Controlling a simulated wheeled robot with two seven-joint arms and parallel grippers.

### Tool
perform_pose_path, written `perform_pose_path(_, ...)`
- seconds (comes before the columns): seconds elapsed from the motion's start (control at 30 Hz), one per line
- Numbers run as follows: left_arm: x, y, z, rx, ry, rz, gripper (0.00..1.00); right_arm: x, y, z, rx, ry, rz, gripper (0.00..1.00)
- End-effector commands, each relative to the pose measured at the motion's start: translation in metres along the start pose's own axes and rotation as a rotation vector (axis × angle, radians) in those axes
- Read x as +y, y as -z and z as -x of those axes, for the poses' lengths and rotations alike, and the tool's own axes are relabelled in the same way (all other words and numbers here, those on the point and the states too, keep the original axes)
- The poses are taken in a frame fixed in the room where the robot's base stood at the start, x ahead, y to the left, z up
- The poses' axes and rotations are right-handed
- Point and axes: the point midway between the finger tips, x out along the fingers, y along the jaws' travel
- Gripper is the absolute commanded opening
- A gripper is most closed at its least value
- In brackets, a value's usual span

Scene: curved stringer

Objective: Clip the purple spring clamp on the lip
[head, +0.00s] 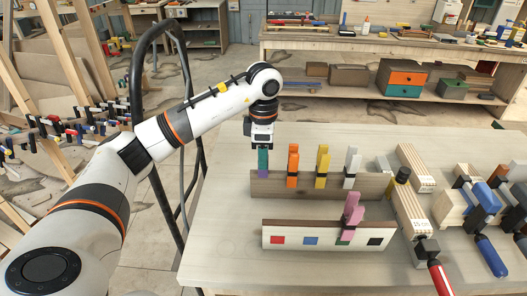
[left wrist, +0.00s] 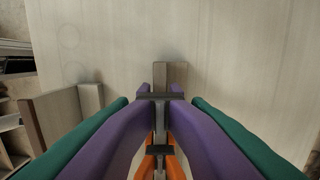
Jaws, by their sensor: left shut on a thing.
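The purple spring clamp (head: 263,173) is upright at the left end of the brown rear board (head: 335,188). My left gripper (head: 263,158), with teal fingers, points down and is shut on its handles. In the left wrist view the purple clamp (left wrist: 208,140) fills the space between the teal fingers, and its dark jaw is over the wooden strip (left wrist: 170,76). I cannot tell whether the jaws still grip that strip. A pale front board (head: 330,229) with coloured squares stands nearer, with a pink clamp (head: 352,211) on it. I cannot tell which edge is the lip. My right gripper is out of view.
Orange (head: 293,165), yellow (head: 322,166) and white (head: 351,167) clamps stand along the rear board, right of the purple one. Wooden blocks and bar clamps (head: 488,256) crowd the table's right side. The table (head: 220,240) is clear at the front left.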

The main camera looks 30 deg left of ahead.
Motion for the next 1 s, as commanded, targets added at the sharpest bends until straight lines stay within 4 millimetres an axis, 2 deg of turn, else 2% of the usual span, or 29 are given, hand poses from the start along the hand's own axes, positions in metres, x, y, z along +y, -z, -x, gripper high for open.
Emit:
perform_pose_path(0.2, 0.000, 0.000, -0.009, 0.000, 0.000, 0.000, 0.13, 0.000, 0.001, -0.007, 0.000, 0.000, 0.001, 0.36)
perform_pose_path(0.57, 0.000, 0.000, -0.009, 0.000, 0.000, 0.000, 0.13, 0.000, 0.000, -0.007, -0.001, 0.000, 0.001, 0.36)
perform_pose_path(1.0, 0.000, 0.000, -0.022, 0.001, 0.001, 0.000, 0.13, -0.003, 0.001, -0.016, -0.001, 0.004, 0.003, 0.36)
